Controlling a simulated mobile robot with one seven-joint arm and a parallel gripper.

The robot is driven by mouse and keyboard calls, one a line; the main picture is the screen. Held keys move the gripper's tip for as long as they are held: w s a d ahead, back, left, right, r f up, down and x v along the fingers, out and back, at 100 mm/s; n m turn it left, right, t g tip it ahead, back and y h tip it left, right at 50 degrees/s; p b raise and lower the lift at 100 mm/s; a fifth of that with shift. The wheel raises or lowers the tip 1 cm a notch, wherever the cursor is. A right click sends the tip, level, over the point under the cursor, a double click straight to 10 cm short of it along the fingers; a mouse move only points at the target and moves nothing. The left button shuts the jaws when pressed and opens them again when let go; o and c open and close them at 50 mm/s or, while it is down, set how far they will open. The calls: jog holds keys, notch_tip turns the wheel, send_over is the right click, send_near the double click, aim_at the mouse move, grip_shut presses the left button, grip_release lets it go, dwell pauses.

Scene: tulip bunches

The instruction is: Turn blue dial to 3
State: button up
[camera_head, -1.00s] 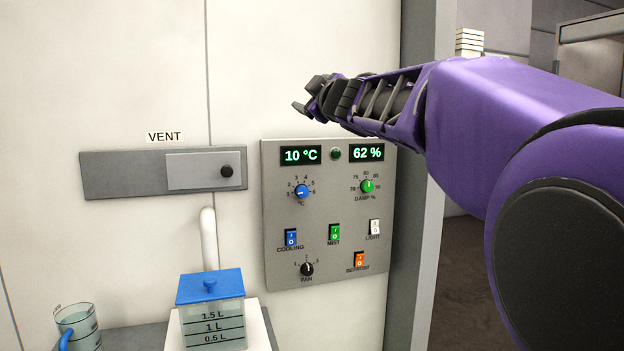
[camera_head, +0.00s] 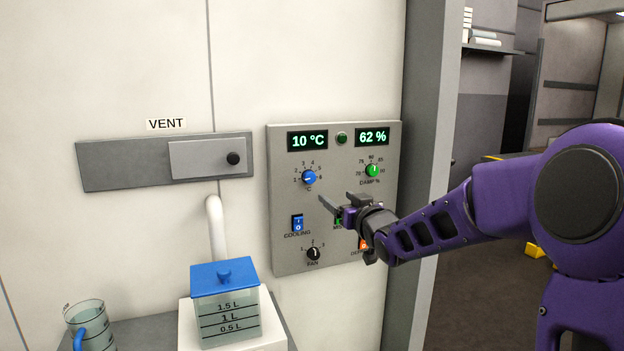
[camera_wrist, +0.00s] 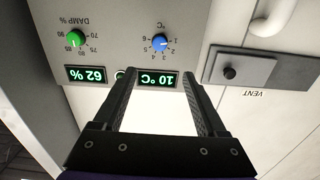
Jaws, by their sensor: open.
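The blue dial (camera_head: 309,177) is on the upper left of the grey control panel (camera_head: 285,262), under the display reading 10 °C, with a printed number scale around it. Its pointer appears toward the low-number left side; the exact number is too small to tell. In the wrist view, the blue dial (camera_wrist: 159,42) appears upside down beyond the fingertips. My gripper (camera_head: 341,202) is in front of the panel, below and right of the dial. It is open and empty, apart from the dial; the wrist view shows its two spread fingers (camera_wrist: 162,80).
A green dial (camera_head: 372,170) is right of the blue one. A cooling switch (camera_head: 297,223) and black fan dial (camera_head: 313,253) sit below. My gripper partly covers other switches. A vent slider (camera_head: 207,159) is left; a blue-lidded container (camera_head: 226,312) stands below.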

aim_at(311, 178)
jog(key=p+x, duration=0.2)
jog(key=x, duration=1.5)
jog(key=shift+w, duration=0.15)
grip_shut()
